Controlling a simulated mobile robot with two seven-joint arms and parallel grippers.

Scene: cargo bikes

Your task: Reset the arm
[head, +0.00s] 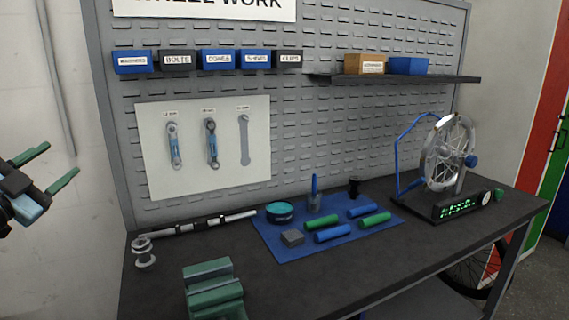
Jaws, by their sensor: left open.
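My left gripper (48,170) is at the far left, in front of the pale wall. It has two green fingers that stand apart, with nothing between them. It is clear of the workbench (330,275), left of the bench and of the pegboard (310,130). My right gripper is not in the head view.
A green vise (213,288) stands at the bench's front left. A blue mat (270,243) holds blue and green cylinders, a teal round tin (280,211) and a grey block (292,238). A wheel in a stand (447,153) is at the right. Labelled bins and wrenches hang on the pegboard.

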